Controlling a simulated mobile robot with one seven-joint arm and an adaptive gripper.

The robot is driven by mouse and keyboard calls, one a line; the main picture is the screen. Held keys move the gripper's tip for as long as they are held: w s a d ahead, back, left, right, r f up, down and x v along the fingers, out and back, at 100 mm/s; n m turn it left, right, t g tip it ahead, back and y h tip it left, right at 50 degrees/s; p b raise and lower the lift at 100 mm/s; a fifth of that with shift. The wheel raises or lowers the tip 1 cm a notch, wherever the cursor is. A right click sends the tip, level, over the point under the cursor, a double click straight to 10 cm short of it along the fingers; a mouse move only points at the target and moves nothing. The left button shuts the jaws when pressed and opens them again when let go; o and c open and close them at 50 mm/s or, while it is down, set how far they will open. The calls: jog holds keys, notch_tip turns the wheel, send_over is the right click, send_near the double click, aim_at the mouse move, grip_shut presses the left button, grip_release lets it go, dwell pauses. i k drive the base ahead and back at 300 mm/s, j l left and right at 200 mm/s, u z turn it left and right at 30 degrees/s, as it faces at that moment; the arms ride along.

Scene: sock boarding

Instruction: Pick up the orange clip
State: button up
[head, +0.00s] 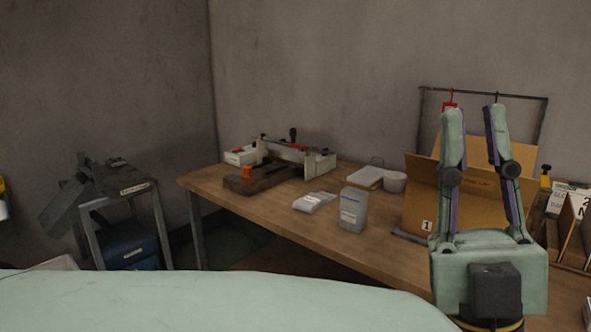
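A small orange piece (247,172), likely the orange clip, sits on a dark wooden block (262,182) at the left end of the workbench. It is too small to make out its shape well. My gripper (473,112) is at the right of the head view, pointing up in the picture. Its two fingers stand apart with nothing between them, so it is open and empty. It is well to the right of the orange piece and apart from it. The fingers hide part of a cardboard box (418,190).
A metal stand (125,190) is at the left. A pale green surface (200,302) fills the lower foreground.

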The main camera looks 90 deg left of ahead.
aim_at(246, 171)
jog(key=u, duration=2.95)
jog(key=i+j+z, duration=0.1)
jog(key=z, duration=0.85)
jog(key=i+j+z, duration=0.1)
jog(key=j+z, duration=0.3)
jog(key=j, duration=0.15)
jog(key=j+z, duration=0.35)
jog(key=j, duration=0.2)
jog(key=j+z, duration=0.15)
jog(key=j, duration=1.3)
jog(key=i, duration=0.05)
